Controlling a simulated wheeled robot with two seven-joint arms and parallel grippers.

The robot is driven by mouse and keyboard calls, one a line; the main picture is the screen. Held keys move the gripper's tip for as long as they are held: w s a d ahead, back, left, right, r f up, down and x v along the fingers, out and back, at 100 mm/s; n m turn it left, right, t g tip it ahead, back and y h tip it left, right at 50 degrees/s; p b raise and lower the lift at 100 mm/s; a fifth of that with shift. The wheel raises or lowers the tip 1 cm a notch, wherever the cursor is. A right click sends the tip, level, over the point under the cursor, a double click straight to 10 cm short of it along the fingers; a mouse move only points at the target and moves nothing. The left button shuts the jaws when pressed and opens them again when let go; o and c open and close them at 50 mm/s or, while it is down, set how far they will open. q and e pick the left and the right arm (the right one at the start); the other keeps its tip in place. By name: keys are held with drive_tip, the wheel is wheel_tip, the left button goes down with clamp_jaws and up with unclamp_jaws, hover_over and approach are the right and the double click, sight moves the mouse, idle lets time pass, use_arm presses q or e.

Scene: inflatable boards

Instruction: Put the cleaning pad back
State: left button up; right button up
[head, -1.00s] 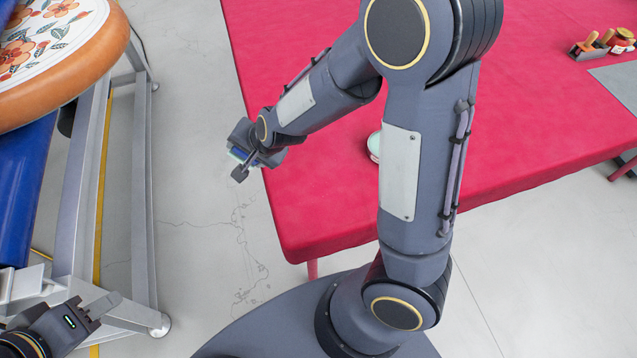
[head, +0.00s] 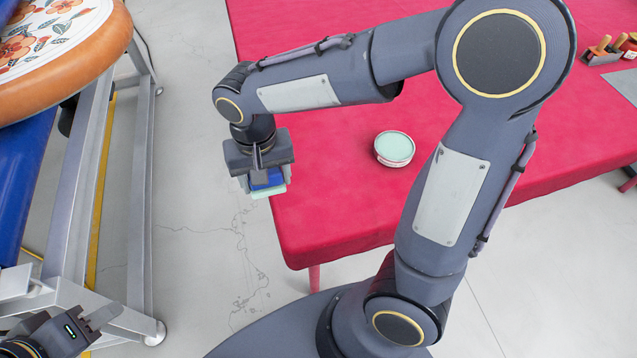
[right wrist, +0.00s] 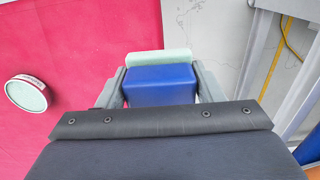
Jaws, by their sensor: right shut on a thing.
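The cleaning pad (head: 268,190) has a blue block-shaped back and a pale green face. My right gripper (head: 264,178) is shut on its blue part, with the green face pointing down, in the air by the left edge of the red table (head: 330,215). In the right wrist view the pad's blue block (right wrist: 161,86) sits between the two fingers, with the pale green layer beyond it. A round white tin (head: 394,149) with a pale green inside stands on the table, right of the pad. My left gripper (head: 98,318) is at the lower left, away from the pad; its jaw opening is unclear.
A metal frame (head: 138,200) at the left carries a blue board and an orange-rimmed, flower-patterned round piece (head: 90,60). Wooden-handled tools (head: 602,48) stand at the table's far right. Bare floor lies between frame and table. The table around the tin is clear.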

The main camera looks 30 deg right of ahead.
drive_tip(key=w+d+f+p, duration=0.1)
drive_tip(key=w+d+f, duration=0.15)
drive_tip(key=d, duration=0.55)
hover_over(319, 185)
drive_tip(key=a, duration=0.1)
wheel_tip(319, 185, down, 6)
drive_tip(key=shift+s+r+p, duration=0.1)
drive_tip(key=shift+p, duration=0.25)
drive_tip(key=shift+d+f, duration=0.35)
drive_tip(key=shift+f, duration=0.15)
drive_tip(key=shift+d+f, duration=0.15)
drive_tip(key=shift+f, duration=1.6)
drive_tip(key=o, duration=0.9)
